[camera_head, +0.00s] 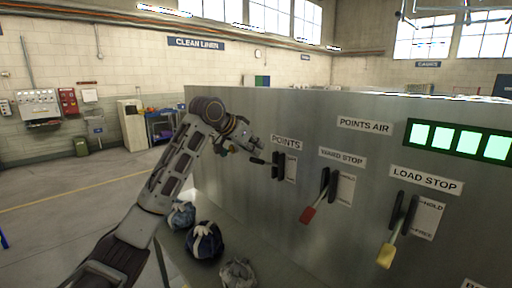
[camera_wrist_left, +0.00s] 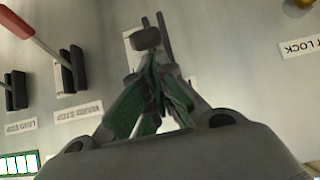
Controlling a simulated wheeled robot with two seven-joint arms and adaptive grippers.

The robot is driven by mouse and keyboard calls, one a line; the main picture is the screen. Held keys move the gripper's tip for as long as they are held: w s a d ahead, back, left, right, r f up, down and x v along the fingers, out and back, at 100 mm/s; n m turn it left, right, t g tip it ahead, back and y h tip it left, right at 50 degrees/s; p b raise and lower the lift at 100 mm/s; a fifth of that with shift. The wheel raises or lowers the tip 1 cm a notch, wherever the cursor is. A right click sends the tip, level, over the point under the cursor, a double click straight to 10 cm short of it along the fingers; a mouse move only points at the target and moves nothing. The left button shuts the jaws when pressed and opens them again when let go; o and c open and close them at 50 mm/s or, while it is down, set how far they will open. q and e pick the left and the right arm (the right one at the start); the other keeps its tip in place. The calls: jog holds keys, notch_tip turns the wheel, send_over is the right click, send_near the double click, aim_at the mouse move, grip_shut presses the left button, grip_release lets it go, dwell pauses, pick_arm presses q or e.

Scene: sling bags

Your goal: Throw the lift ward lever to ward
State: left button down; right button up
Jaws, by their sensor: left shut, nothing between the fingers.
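My left gripper (camera_head: 244,145) is at the grey panel, beside the leftmost lever (camera_head: 274,165), which has a dark knob and a label that seems to read POINTS. In the left wrist view the gripper (camera_wrist_left: 155,62) has its green-padded fingers together, with the dark knob (camera_wrist_left: 146,38) just past their tips; I cannot tell whether they touch. To the right in the head view are a red-handled lever (camera_head: 309,214), labelled something like WARD STOP, and a yellow-handled lever (camera_head: 387,256) labelled LOAD STOP, both hanging down. I cannot read a "lift ward" label. My right gripper is out of view.
In the left wrist view a label ending in LOCK (camera_wrist_left: 300,46) shows at right. Open floor lies left.

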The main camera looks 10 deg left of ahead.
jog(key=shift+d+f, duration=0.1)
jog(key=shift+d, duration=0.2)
pick_arm(q)
jog(key=shift+f+b, duration=0.15)
jog(key=shift+b, duration=0.2)
jog(key=shift+f+t+b, duration=0.15)
jog(key=shift+t+b, duration=0.25)
jog(key=shift+b, duration=0.15)
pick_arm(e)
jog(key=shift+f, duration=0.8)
pick_arm(q)
jog(key=shift+s+a+f+h+b, duration=0.15)
jog(key=shift+h+b, duration=0.15)
jog(key=shift+b, duration=0.2)
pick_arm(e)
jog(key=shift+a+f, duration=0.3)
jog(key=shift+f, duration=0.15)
